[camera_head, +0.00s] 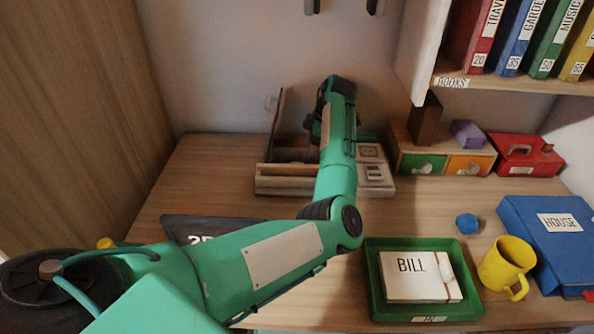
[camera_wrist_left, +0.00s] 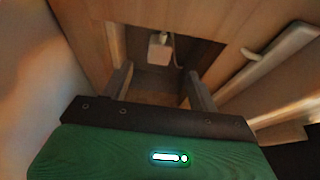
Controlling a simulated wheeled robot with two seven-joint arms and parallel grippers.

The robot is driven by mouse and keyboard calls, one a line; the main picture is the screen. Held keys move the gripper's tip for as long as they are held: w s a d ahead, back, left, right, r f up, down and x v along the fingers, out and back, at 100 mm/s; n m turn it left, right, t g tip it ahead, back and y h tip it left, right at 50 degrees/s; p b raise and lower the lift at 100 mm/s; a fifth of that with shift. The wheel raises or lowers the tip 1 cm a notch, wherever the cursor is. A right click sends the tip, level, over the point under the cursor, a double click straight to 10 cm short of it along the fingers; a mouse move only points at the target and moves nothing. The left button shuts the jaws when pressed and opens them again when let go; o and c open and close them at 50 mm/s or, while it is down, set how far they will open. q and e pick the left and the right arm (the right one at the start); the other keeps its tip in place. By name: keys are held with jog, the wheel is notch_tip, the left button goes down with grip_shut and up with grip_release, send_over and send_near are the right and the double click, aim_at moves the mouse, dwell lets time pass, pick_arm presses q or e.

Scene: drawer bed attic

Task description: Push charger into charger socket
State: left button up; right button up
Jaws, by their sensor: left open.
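In the left wrist view, a small white block with a thin pale cable, which looks like the charger (camera_wrist_left: 159,48), shows in a dark rectangular recess in wood. My left gripper (camera_wrist_left: 160,84) is open, its two fingers apart and pointing toward the recess, with nothing seen between them. The white block lies beyond the fingertips, and I cannot tell the exact gap. In the head view my left arm reaches over the desk to the wooden organizer (camera_head: 285,185) at the back; its hand hides part of the organizer. I cannot make out the charger socket for certain. My right gripper is out of view.
A small drawer unit (camera_head: 440,158) and a red case (camera_head: 527,154) stand right of the organizer. A green tray (camera_head: 375,308) with papers, a yellow mug (camera_head: 505,262) and a blue box (camera_head: 540,215) are at the front right. A bookshelf (camera_head: 500,82) overhangs the back right.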

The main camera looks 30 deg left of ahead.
aim_at(299, 162)
pick_arm(q)
jog(key=shift+s+a+f, duration=0.1)
jog(key=shift+a+f, duration=0.1)
jog(key=shift+f, duration=0.35)
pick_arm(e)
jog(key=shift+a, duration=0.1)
pick_arm(q)
jog(key=shift+b+x, duration=0.4)
jog(key=shift+x, duration=2.2)
jog(key=shift+a, duration=0.15)
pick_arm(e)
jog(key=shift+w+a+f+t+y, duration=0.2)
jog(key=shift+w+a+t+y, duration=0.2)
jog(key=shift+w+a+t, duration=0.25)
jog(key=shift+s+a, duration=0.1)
pick_arm(q)
jog(key=c, duration=1)
